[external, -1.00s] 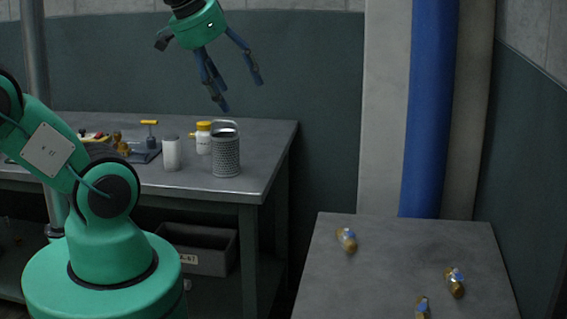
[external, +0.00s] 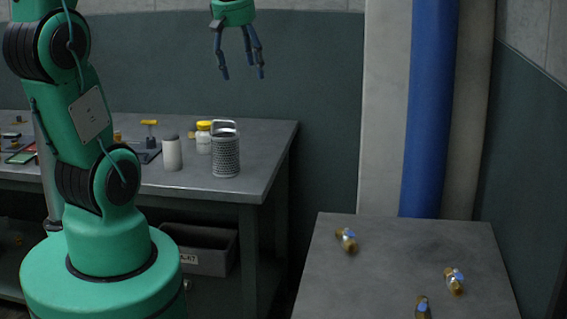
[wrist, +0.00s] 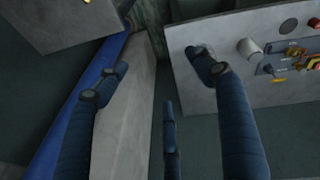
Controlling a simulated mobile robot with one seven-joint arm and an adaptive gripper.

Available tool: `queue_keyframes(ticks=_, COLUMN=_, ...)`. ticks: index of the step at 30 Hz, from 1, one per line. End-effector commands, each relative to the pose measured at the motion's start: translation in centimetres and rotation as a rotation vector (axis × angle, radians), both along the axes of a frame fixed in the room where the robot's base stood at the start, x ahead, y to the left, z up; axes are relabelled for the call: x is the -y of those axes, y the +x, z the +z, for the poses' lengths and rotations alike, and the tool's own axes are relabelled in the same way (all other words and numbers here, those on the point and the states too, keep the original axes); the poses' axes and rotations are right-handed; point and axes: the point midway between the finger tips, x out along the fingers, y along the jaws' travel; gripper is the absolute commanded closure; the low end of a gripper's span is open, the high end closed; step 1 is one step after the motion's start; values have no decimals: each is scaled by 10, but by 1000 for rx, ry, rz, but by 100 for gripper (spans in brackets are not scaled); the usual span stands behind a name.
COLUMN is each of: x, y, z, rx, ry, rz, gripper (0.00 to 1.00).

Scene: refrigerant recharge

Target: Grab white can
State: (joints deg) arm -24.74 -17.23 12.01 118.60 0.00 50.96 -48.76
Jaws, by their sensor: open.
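The white can (external: 172,154) stands upright on the grey workbench, with a dark grey top. In the wrist view, what looks like the same can (wrist: 288,26) is small at the upper right. My gripper (external: 243,73) is open and empty, high above the bench's right end, up and to the right of the can in the external view. Its blue fingers hang down, spread apart. They also fill much of the wrist view (wrist: 160,75). Nothing lies between them.
A perforated metal grater (external: 226,156) and a yellow-capped white bottle (external: 204,138) stand just right of the can. A yellow-handled tool (external: 150,133) is behind it. A second table (external: 400,245) holds brass valves with blue handles. A blue column (external: 430,110) rises behind it.

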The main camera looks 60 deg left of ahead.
Motion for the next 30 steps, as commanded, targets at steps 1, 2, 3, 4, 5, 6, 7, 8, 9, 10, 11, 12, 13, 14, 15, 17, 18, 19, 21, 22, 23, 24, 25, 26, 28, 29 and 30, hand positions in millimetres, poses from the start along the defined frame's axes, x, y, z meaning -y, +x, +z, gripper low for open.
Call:
queue_keyframes(ticks=1, x=-21, y=6, z=-7, rx=-12, ry=-20, rz=79, gripper=32)
queue_keyframes(ticks=2, x=-31, y=9, z=-11, rx=-14, ry=-30, rz=126, gripper=32)
queue_keyframes(ticks=3, x=-47, y=12, z=-16, rx=-19, ry=-45, rz=189, gripper=32)
queue_keyframes(ticks=4, x=-57, y=15, z=-21, rx=-24, ry=-56, rz=236, gripper=32)
queue_keyframes(ticks=5, x=-69, y=17, z=-25, rx=-26, ry=-65, rz=283, gripper=32)
queue_keyframes(ticks=6, x=-84, y=19, z=-31, rx=-30, ry=-78, rz=346, gripper=32)
queue_keyframes(ticks=7, x=-96, y=20, z=-36, rx=-34, ry=-89, rz=394, gripper=32)
queue_keyframes(ticks=8, x=-107, y=21, z=-42, rx=-37, ry=-99, rz=441, gripper=32)
queue_keyframes(ticks=9, x=-123, y=22, z=-49, rx=-41, ry=-112, rz=505, gripper=32)
queue_keyframes(ticks=10, x=-135, y=23, z=-54, rx=-44, ry=-121, rz=553, gripper=32)
queue_keyframes(ticks=11, x=-146, y=22, z=-60, rx=-48, ry=-130, rz=600, gripper=32)
queue_keyframes(ticks=12, x=-162, y=22, z=-68, rx=-51, ry=-142, rz=664, gripper=32)
queue_keyframes(ticks=13, x=-174, y=21, z=-74, rx=-55, ry=-151, rz=712, gripper=32)
queue_keyframes(ticks=14, x=-186, y=20, z=-81, rx=-57, ry=-160, rz=758, gripper=32)
queue_keyframes(ticks=15, x=-202, y=18, z=-90, rx=-61, ry=-171, rz=822, gripper=32)
queue_keyframes(ticks=17, x=-226, y=13, z=-103, rx=-66, ry=-188, rz=918, gripper=32)
queue_keyframes(ticks=18, x=-241, y=10, z=-114, rx=-71, ry=-200, rz=983, gripper=32)
queue_keyframes(ticks=19, x=-253, y=7, z=-121, rx=-73, ry=-208, rz=1031, gripper=32)
queue_keyframes(ticks=21, x=-279, y=-2, z=-140, rx=-80, ry=-225, rz=1141, gripper=32)
queue_keyframes(ticks=22, x=-290, y=-6, z=-147, rx=-82, ry=-232, rz=1189, gripper=32)
queue_keyframes(ticks=23, x=-301, y=-10, z=-155, rx=-84, ry=-239, rz=1234, gripper=32)
queue_keyframes(ticks=24, x=-314, y=-16, z=-165, rx=-86, ry=-247, rz=1293, gripper=32)
queue_keyframes(ticks=25, x=-323, y=-21, z=-173, rx=-90, ry=-254, rz=1333, gripper=32)
queue_keyframes(ticks=26, x=-332, y=-26, z=-179, rx=-91, ry=-259, rz=1373, gripper=32)
queue_keyframes(ticks=28, x=-348, y=-35, z=-193, rx=-94, ry=-270, rz=1452, gripper=32)
queue_keyframes(ticks=29, x=-355, y=-38, z=-199, rx=-95, ry=-274, rz=1481, gripper=32)
queue_keyframes(ticks=30, x=-361, y=-43, z=-205, rx=-97, ry=-278, rz=1513, gripper=32)
